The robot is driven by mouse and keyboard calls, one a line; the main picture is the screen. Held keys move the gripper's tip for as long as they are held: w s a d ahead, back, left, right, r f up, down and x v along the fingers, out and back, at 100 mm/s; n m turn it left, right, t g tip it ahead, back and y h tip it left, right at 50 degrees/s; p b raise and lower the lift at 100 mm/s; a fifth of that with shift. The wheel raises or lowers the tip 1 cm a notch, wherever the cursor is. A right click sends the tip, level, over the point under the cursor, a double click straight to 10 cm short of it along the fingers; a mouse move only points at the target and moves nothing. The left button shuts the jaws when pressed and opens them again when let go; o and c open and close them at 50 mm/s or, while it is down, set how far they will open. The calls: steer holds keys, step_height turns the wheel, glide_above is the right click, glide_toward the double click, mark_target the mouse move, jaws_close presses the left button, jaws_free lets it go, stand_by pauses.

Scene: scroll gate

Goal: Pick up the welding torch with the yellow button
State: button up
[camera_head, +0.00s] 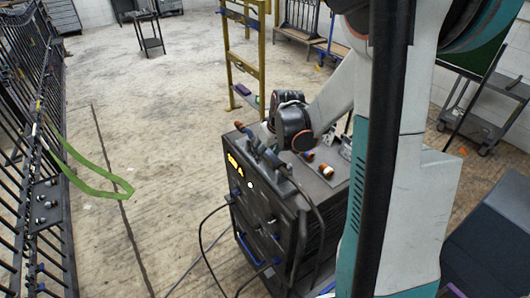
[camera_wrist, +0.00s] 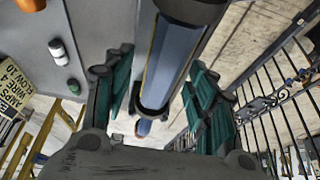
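A black welding machine (camera_head: 318,222) with a lit orange display stands at the middle of the head view. Dark parts with orange-brown ends lie on its top; one end (camera_head: 239,125) shows at its left edge. My gripper reaches down over the machine's top; its fingers are partly hidden there. In the wrist view my gripper (camera_wrist: 163,100) is open, with teal-padded fingers spread. A dark tube-like part (camera_wrist: 165,60) with a blue-grey face runs between them, with gaps on both sides. I cannot tell whether it is the welding torch. No yellow button is visible.
A black iron gate (camera_head: 30,130) stands at the left with a green strap (camera_head: 95,185) on it. A yellow frame (camera_head: 245,55) stands behind the machine. Cables hang from the machine's front. The floor between gate and machine is mostly clear.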

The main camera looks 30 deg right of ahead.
jaws_close()
steer(key=shift+r, duration=0.15)
